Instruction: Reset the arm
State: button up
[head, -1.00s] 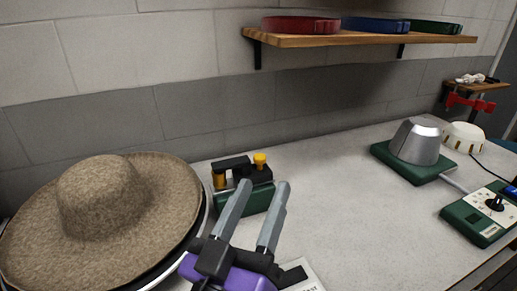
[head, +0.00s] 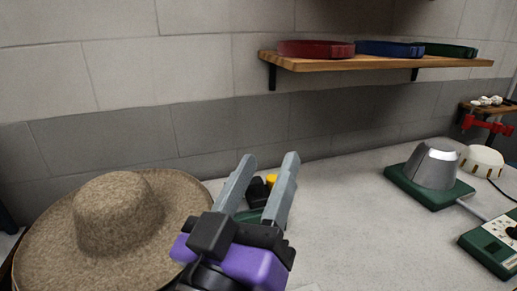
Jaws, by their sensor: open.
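My gripper (head: 264,172) is open, with two grey fingers spread apart and nothing between them that I can see it holding. Its purple and black body hangs over the near part of the worktop. It is right of a wide-brimmed tan felt hat (head: 121,215), and apart from the crown. Behind the fingers is a small green device with black and yellow parts (head: 271,180), mostly hidden by my gripper.
A grey metal block on a green base (head: 432,166) stands at the right, beside a white dome (head: 482,160) and a green control box (head: 492,240). A wooden shelf (head: 380,65) holds red, blue and green bands. The worktop's middle (head: 345,215) is clear.

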jog(key=w+a+f+n+t+y, duration=0.1)
jog(key=a+f+n+t+y, duration=0.2)
jog(key=a+n+y, duration=0.65)
notch_tip(320, 180, down, 8)
jog(key=s+d+g+y, duration=0.2)
jog(key=y, duration=0.4)
jog(key=shift+m+g, duration=0.55)
jog(key=shift+g, duration=0.25)
jog(key=s+d+f, duration=0.2)
jog(key=f, duration=0.1)
jog(key=s+d+f, duration=0.6)
jog(key=f, duration=0.1)
jog(key=shift+d+f+p, duration=0.1)
jog(key=shift+p, duration=0.25)
jog(key=s+d+f+m+g+h, duration=0.2)
jog(key=s+d+f, duration=0.3)
jog(key=s+d, duration=0.3)
jog(key=s+d+f+m+g+h, duration=0.2)
jog(key=s+d+f+m+h, duration=0.2)
jog(key=s+d, duration=0.3)
jog(key=s+f, duration=0.1)
jog(key=s, duration=0.3)
jog(key=shift+s+d+m+p, duration=0.35)
jog(key=shift+s+d+m, duration=0.05)
